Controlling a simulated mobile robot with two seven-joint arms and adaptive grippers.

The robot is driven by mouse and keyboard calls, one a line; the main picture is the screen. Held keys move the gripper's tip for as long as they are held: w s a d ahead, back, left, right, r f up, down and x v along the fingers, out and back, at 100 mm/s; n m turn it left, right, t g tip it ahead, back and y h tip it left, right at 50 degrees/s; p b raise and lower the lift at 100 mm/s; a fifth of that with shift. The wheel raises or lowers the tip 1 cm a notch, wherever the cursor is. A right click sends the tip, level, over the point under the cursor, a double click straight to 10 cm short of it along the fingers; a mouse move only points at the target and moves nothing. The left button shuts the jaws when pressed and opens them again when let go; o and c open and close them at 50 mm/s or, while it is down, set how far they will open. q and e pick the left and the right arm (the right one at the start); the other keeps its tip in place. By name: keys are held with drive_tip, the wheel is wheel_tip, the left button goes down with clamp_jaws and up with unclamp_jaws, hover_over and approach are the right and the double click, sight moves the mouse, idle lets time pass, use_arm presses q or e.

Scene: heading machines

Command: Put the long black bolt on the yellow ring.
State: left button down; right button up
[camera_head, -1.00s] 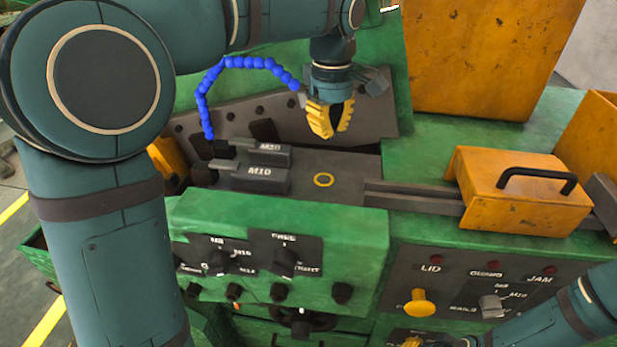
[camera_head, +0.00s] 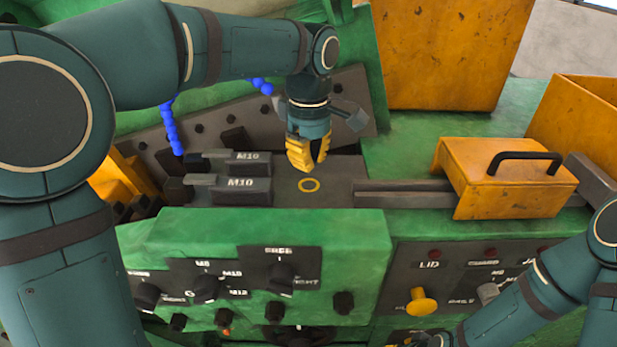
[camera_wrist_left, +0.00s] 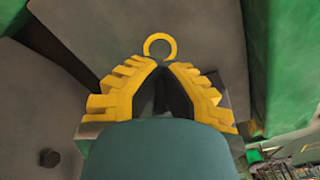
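The yellow ring (camera_head: 309,184) lies flat on the dark grey plate of the machine and looks empty. It also shows in the left wrist view (camera_wrist_left: 160,47), just beyond the fingertips. My left gripper (camera_head: 309,164) points down above the plate, close to the ring on its far side. In the left wrist view its yellow fingers (camera_wrist_left: 163,66) come close together at the tips, with dark inner faces between them. I cannot make out a long black bolt there or elsewhere. My right gripper is at the bottom edge, mostly out of sight.
Two dark blocks marked M10 (camera_head: 241,190) stand left of the ring. An orange cover (camera_head: 508,185) with a black handle sits on the rails at right. Orange bins (camera_head: 445,55) stand behind. A green control panel with knobs (camera_head: 282,277) lies in front.

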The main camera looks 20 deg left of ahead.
sight(309, 185)
use_arm(q)
drive_tip(key=shift+f+b, duration=0.4)
drive_tip(key=shift+f, duration=1.5)
drive_tip(key=shift+f, duration=0.1)
drive_tip(key=c, duration=1.1)
unclamp_jaws()
drive_tip(key=shift+c, duration=0.2)
wheel_tip(309, 185, up, 12)
drive_tip(key=p, duration=0.2)
drive_tip(key=shift+p, duration=0.4)
